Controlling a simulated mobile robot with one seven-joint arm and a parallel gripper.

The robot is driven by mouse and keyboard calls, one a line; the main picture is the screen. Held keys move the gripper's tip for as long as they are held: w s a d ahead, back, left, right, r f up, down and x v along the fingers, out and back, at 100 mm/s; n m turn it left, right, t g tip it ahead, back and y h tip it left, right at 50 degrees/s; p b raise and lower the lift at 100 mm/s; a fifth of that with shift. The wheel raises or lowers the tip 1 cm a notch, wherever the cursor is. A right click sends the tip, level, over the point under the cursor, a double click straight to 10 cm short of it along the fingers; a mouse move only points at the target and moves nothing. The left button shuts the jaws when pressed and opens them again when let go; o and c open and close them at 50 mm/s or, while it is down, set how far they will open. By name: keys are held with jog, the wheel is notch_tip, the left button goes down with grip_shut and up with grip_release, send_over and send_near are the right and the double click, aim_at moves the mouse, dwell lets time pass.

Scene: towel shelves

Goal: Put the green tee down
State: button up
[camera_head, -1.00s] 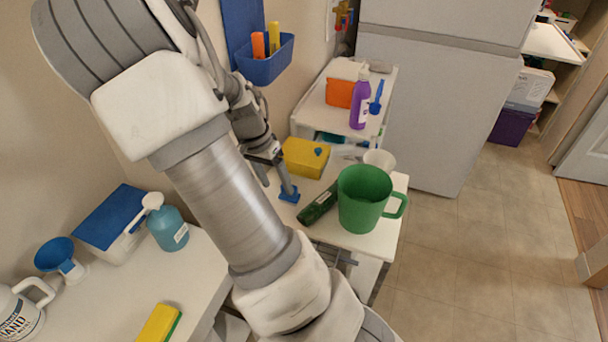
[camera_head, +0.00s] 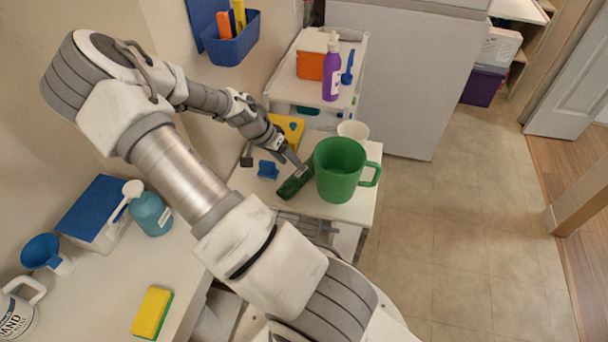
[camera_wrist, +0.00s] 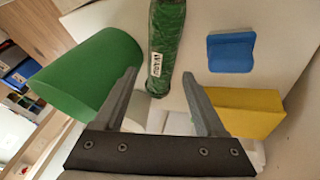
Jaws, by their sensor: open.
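The green tee (camera_head: 295,182) appears to be the dark green rolled bundle with a white label, lying on the white table (camera_head: 345,211). It also shows in the wrist view (camera_wrist: 167,30), pointing away from me. My gripper (camera_head: 300,166) is open and just above the tee in the head view. In the wrist view my gripper (camera_wrist: 159,75) has its fingertips apart, with the near end of the tee between them in the picture. I cannot tell whether the fingers touch it.
A large green mug (camera_head: 338,168) stands close to the right of the tee. A small blue piece (camera_head: 267,170) lies to its left and a yellow box (camera_head: 290,127) behind. A white cup (camera_head: 352,130) is at the back. A cart behind holds a purple bottle (camera_head: 331,70).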

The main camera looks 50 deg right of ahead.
aim_at(299, 172)
jog(key=shift+x, duration=3.6)
jog(key=shift+w+a, duration=0.1)
jog(key=shift+a, duration=0.05)
grip_shut()
jog(key=shift+r, duration=0.1)
